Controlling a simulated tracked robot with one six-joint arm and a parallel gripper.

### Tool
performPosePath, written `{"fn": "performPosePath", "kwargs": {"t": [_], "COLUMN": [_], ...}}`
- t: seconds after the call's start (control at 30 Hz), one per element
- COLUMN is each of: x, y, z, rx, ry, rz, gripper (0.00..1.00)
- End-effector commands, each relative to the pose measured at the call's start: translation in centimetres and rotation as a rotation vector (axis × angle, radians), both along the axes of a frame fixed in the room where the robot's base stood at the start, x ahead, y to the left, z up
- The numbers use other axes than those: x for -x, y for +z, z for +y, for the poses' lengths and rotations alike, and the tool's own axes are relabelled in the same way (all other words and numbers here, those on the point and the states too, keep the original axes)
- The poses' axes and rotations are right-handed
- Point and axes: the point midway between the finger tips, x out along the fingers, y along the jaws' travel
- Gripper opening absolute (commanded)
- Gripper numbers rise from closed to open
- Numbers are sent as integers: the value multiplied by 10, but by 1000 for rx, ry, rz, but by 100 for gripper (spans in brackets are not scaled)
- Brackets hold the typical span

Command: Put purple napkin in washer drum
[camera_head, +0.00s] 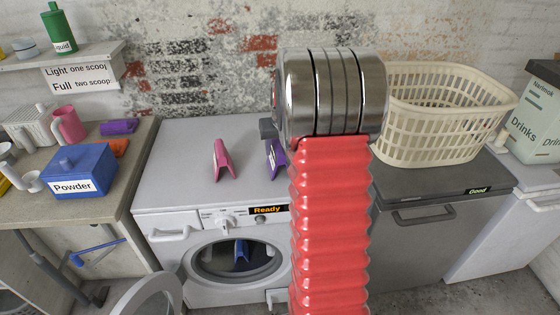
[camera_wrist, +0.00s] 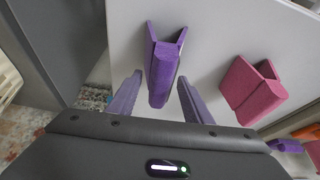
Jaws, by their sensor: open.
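A folded purple napkin (camera_head: 275,158) stands on the white washer's top (camera_head: 180,150), partly hidden behind my arm in the head view. In the wrist view the purple napkin (camera_wrist: 163,70) stands between and just ahead of my gripper's (camera_wrist: 159,80) two fingers, which are open and empty. I cannot tell whether they touch it. In the head view my gripper is mostly hidden by my arm. The washer drum (camera_head: 215,258) is open at the front, with a blue folded cloth (camera_head: 242,252) inside. Its round door (camera_head: 150,297) is swung open to the left.
A pink folded napkin (camera_head: 222,160) stands left of the purple one. A left counter holds a blue Powder box (camera_head: 78,172), a pink mug (camera_head: 68,125), another purple item (camera_head: 118,127) and an orange one (camera_head: 120,147). A cream basket (camera_head: 440,110) sits on the grey machine at right.

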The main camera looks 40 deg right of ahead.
Motion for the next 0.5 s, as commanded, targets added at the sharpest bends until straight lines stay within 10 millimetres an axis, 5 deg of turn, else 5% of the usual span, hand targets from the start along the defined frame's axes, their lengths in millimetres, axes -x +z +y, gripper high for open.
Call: {"fn": "performPosePath", "kwargs": {"t": [0.5], "x": [0], "y": [-3], "z": [0], "rx": [0], "ry": [0], "rz": [0], "gripper": [45]}}
